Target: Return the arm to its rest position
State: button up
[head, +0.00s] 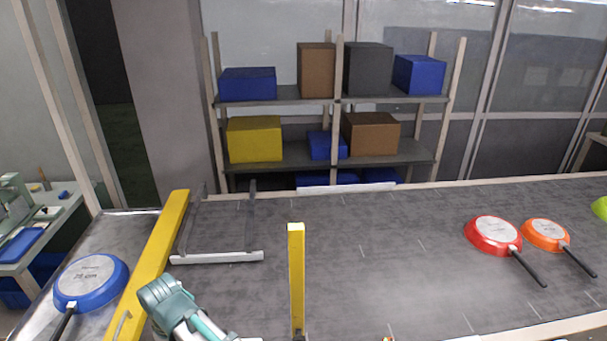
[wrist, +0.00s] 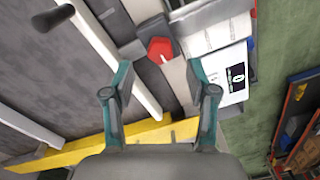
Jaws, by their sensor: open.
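My gripper (wrist: 158,85) shows in the wrist view with its two teal fingers spread apart and nothing between them. It hangs over the edge of the conveyor, above a white rail (wrist: 120,65) and a yellow bar (wrist: 65,152). In the head view a teal and white part of my arm (head: 170,300) shows at the bottom, just right of the yellow bar (head: 158,255). The gripper's fingers cannot be made out in the head view.
A blue pan (head: 92,282) lies upside down left of the bar. Red (head: 493,235), orange (head: 544,235) and green (head: 601,207) pans are at the right. A yellow post (head: 297,275) stands mid-belt. The belt (head: 390,260) between post and red pan is clear. Shelves (head: 275,152) stand behind.

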notch_tip(320, 180, up, 8)
notch_tip(320, 180, down, 12)
jog(key=shift+s+f, duration=0.1)
jog(key=shift+f, duration=0.05)
jog(key=shift+f+m, duration=0.1)
jog(key=shift+m, duration=0.2)
jog(key=m, duration=0.4)
jog(key=m+p, duration=0.1)
jog(key=m, duration=0.3)
jog(key=shift+m, duration=0.3)
jog(key=m, duration=0.4)
jog(key=m+p, duration=0.1)
jog(key=m, duration=0.3)
jog(key=shift+m+t, duration=0.3)
jog(key=shift+d, duration=0.1)
